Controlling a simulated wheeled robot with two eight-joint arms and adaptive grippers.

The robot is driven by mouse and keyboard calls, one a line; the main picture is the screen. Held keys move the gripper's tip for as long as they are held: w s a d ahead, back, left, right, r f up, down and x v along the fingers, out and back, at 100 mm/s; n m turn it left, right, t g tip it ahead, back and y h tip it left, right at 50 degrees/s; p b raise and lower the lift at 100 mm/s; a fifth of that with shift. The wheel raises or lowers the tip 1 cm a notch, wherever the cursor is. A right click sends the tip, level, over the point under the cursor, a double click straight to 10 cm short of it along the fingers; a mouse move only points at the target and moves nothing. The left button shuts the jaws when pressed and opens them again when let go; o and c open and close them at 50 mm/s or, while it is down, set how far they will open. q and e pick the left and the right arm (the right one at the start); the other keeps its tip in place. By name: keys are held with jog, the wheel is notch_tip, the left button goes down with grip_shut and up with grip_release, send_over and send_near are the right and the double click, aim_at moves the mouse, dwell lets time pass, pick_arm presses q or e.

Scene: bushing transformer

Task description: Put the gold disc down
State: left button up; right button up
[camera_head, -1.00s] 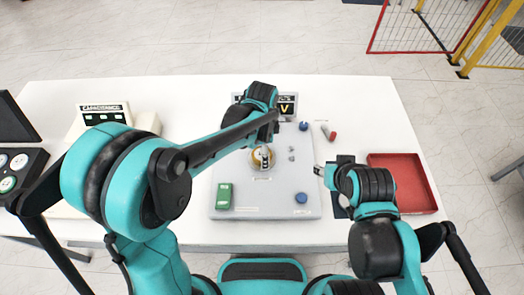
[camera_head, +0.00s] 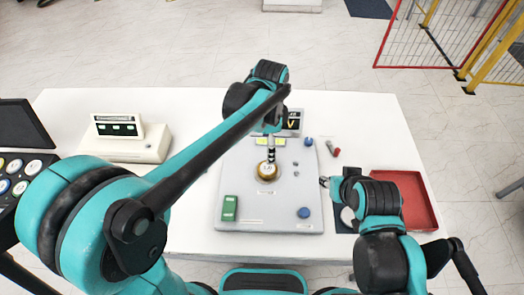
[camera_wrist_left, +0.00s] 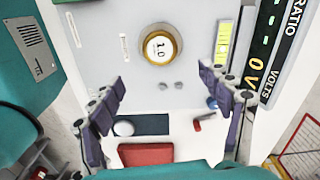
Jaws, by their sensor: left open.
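The gold disc (camera_head: 266,171), with a white face marked 1.0, sits on the grey board (camera_head: 235,190) on the table. It also shows near the top middle of the left wrist view (camera_wrist_left: 161,45). My left gripper (camera_head: 270,152) is just beyond the disc in the head view, partly covered by its own arm. In the left wrist view its two fingers (camera_wrist_left: 162,82) are spread wide with nothing between them, and the disc lies clear of them. My right gripper (camera_head: 324,182) is at the board's right edge, too small to tell its jaw state.
A green block (camera_head: 229,208) and blue knobs (camera_head: 303,213) are on the board. A display (camera_head: 291,122) stands behind it. A red tray (camera_head: 418,216) is at the right, and a cream instrument (camera_head: 125,138) at the left. A red piece (camera_head: 336,153) lies right of the board.

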pick_arm(q)
jog(key=s+a+n+t, duration=0.3)
jog(key=s+a+n, duration=0.3)
jog(key=a+n, duration=0.2)
jog(key=s+a+r+n+t, duration=0.1)
jog(key=s+a+n+t, duration=0.3)
jog(key=s+a+n, duration=0.2)
jog(key=a+n, duration=0.2)
jog(key=a, duration=0.1)
jog(key=shift+a+r, duration=0.15)
jog(key=shift+a, duration=0.25)
